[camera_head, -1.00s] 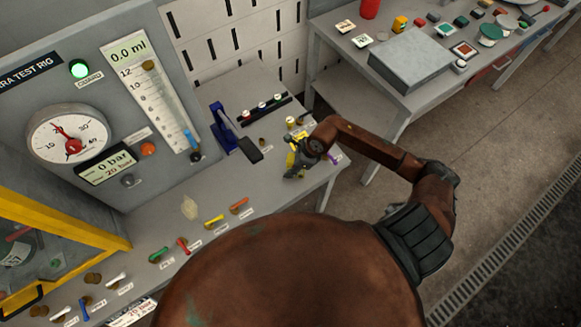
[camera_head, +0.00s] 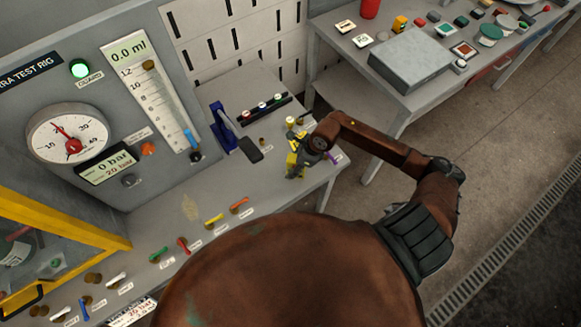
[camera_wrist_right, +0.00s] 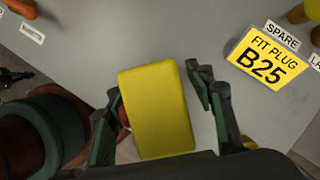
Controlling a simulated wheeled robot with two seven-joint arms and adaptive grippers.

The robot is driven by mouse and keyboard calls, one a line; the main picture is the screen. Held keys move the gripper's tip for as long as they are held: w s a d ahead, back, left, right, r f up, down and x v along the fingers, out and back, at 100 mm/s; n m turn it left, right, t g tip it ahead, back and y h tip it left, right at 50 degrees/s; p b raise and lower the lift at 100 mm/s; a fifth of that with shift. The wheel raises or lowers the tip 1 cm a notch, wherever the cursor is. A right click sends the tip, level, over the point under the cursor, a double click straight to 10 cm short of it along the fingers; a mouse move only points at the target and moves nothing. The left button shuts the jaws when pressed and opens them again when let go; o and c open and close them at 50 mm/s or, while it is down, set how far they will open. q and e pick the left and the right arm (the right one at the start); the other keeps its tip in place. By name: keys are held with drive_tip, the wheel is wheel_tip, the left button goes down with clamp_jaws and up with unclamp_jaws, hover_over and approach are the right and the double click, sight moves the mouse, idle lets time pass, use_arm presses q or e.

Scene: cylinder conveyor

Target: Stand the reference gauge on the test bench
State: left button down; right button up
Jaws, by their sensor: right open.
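A yellow boxy block, which I take to be the reference gauge (camera_wrist_right: 157,110), fills the middle of the right wrist view. A small red part (camera_wrist_right: 124,116) shows at its left side. In the head view the yellow gauge (camera_head: 293,162) is at the bench's right end, partly hidden by my gripper. My right gripper (camera_wrist_right: 153,84) is open with its fingers on either side of the block. The left finger is close to it or touching; a clear gap shows at the right finger. The grey test bench (camera_head: 255,185) lies below. My left gripper is out of view.
A yellow "FIT PLUG B25" label (camera_wrist_right: 265,60) lies near the gauge. A blue stand (camera_head: 224,128) and a dark block (camera_head: 251,150) are to its left. A rack with several caps (camera_head: 264,108) stands behind. Coloured handles line the front edge; bench between is clear.

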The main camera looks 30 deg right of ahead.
drive_tip(key=v, duration=1)
